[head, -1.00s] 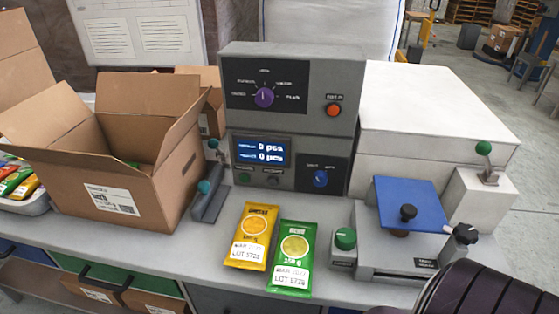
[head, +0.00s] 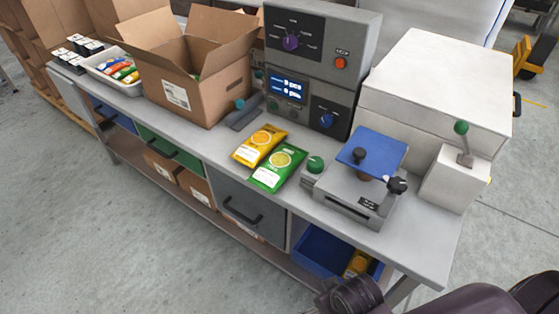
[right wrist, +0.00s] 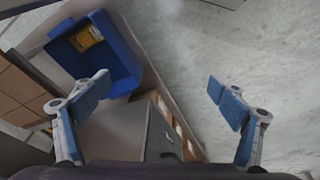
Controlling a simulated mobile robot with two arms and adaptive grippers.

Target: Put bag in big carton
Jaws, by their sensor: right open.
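A yellow bag (head: 259,145) and a green bag (head: 278,167) lie flat side by side on the bench. The open big carton (head: 205,102) stands on the bench to their left, flaps up, with some coloured contents barely showing. Another yellow bag (head: 357,263) lies in a blue bin (head: 318,250) under the bench's right end; the bag (right wrist: 88,38) and bin (right wrist: 120,60) also show in the right wrist view. My right gripper (right wrist: 160,96) is open and empty, its fingers wide apart, with the bin beyond its left finger. My left gripper is out of view.
A machine with dials (head: 315,65) stands behind the bags. A blue-topped device (head: 372,148) and a white box (head: 435,85) stand to the right. A tray of coloured bags (head: 112,75) is at the left. A grey drawer (head: 250,208) is below. The front floor is clear.

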